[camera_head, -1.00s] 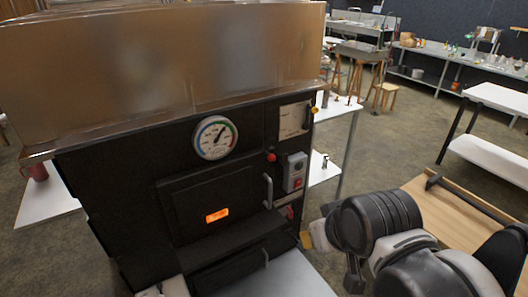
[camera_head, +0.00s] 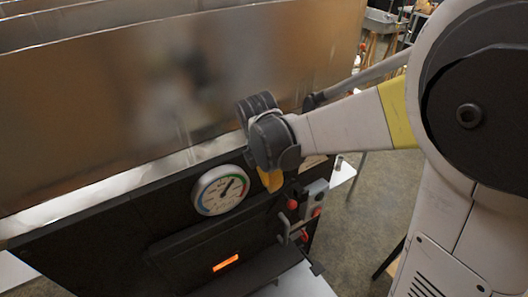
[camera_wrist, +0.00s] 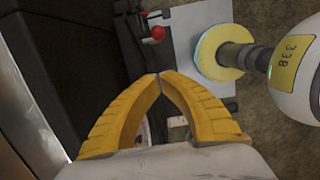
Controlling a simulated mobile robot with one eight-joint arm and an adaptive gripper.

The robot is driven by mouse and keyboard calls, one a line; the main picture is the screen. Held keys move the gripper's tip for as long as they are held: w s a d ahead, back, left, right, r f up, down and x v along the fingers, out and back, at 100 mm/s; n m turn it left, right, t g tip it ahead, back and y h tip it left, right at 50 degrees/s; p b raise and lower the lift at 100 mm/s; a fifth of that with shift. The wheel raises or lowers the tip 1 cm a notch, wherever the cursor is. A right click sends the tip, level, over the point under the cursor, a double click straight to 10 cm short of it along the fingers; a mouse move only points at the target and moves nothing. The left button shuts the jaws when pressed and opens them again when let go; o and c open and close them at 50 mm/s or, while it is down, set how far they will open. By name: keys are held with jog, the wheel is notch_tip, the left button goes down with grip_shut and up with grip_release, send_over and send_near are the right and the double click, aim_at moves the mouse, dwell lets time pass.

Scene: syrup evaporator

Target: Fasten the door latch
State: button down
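The black evaporator front has a door (camera_head: 190,250) with a glowing orange window (camera_head: 225,263) low in the head view. A grey upright handle (camera_head: 284,228) stands at the door's right edge; I cannot tell whether the latch is engaged. My gripper (camera_head: 271,182) is above and slightly left of this handle, in front of the upper right of the black front, apart from the handle. In the wrist view my yellow gripper fingers (camera_wrist: 160,76) meet at the tips with nothing visible between them.
A round gauge (camera_head: 220,190) is left of my gripper. A grey control box (camera_head: 316,194) and red knobs (camera_head: 292,204) are below right of it; a red knob (camera_wrist: 157,32) shows in the wrist view. The large metal pan (camera_head: 150,90) rises above. Open floor (camera_head: 375,205) lies to the right.

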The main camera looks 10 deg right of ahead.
jog(key=w+d+f+b, duration=0.1)
jog(key=d+f+b, duration=0.3)
jog(key=f, duration=0.8)
jog(key=shift+w+d, duration=0.2)
jog(key=shift+d, duration=0.05)
jog(key=shift+d+f, duration=0.15)
dwell(0.3)
jog(key=shift+w+d+y+b, duration=0.1)
jog(key=shift+d+y+b, duration=0.1)
jog(key=shift+y+b, duration=0.15)
